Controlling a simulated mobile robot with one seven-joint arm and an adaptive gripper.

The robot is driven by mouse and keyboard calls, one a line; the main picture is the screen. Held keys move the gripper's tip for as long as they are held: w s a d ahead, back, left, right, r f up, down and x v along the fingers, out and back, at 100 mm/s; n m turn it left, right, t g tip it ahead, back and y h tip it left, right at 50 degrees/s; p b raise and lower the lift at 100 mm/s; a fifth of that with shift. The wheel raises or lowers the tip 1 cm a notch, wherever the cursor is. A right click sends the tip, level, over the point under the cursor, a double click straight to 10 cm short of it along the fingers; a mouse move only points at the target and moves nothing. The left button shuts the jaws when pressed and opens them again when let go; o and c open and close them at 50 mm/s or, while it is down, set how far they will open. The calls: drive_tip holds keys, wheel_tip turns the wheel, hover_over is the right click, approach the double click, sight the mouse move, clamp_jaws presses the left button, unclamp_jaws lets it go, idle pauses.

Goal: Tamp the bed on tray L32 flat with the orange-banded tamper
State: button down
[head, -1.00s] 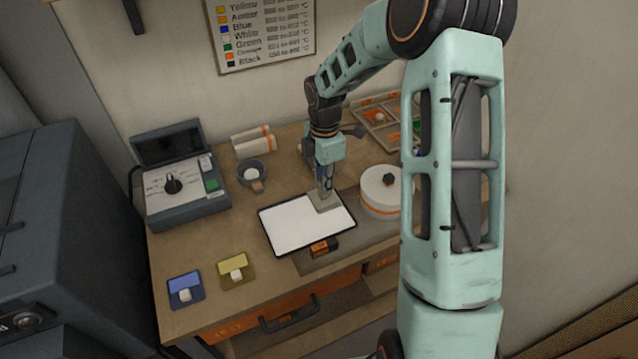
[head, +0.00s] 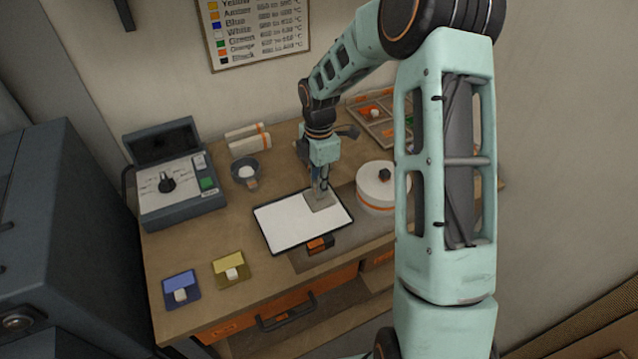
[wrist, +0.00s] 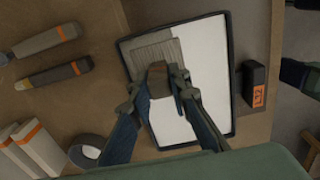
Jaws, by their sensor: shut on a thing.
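The tray (head: 262,235) is a dark-rimmed rectangle at the front of the bench, holding a flat-looking white bed (head: 290,222). It also shows in the wrist view (wrist: 233,60), beside a dark block with an orange label (wrist: 258,97) that is hard to read. My gripper (wrist: 157,86) is shut on the handle of the tamper (wrist: 153,52), which has a square grey, ribbed plate. The plate (head: 321,203) lies over the bed near the tray's far right side; I cannot tell whether it presses on it.
A round white pot (head: 376,188) with an orange band stands close right of the tray. A control box (head: 180,190), a small bowl (head: 246,175) and two sample cards (head: 229,269) (head: 181,290) stand left. Two banded tools (wrist: 45,41) (wrist: 54,74) lie beside the tray.

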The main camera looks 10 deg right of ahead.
drive_tip(key=shift+f, duration=0.25)
idle(0.8)
drive_tip(key=shift+r+p, duration=0.7)
drive_tip(key=shift+r, duration=0.45)
drive_tip(key=shift+r, duration=2)
